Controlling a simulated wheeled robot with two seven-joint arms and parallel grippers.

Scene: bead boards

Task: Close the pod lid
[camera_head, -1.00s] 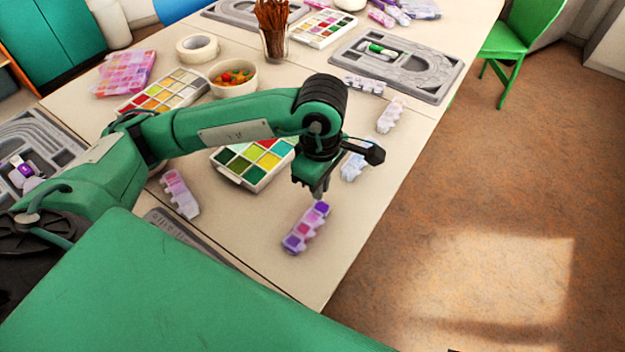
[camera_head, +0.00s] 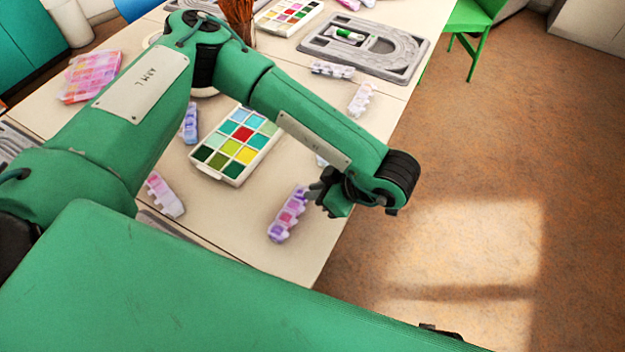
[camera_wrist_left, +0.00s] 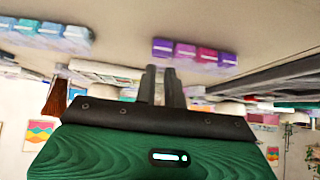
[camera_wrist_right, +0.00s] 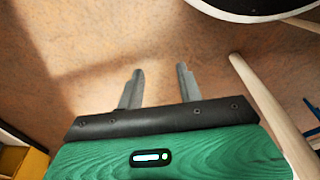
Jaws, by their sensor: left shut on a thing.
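A strip of pods with purple and pink lids (camera_head: 287,213) lies near the table's front right edge. It also shows in the left wrist view (camera_wrist_left: 195,52), just beyond the fingertips. My left gripper (camera_head: 314,190) is low at the strip's right side. Its fingers (camera_wrist_left: 161,70) are nearly together, shut on a part of the strip. Which part is hidden, and I cannot tell whether a lid stands raised. My right gripper (camera_wrist_right: 159,70) is open and empty above the floor, away from the table.
A paint-like bead tray (camera_head: 240,145) lies left of my left forearm. Other pod strips (camera_head: 165,195) (camera_head: 361,98) lie around, with a grey bead board (camera_head: 420,50) farther back. The table ends just right of my left gripper, with floor (camera_head: 480,170) beyond.

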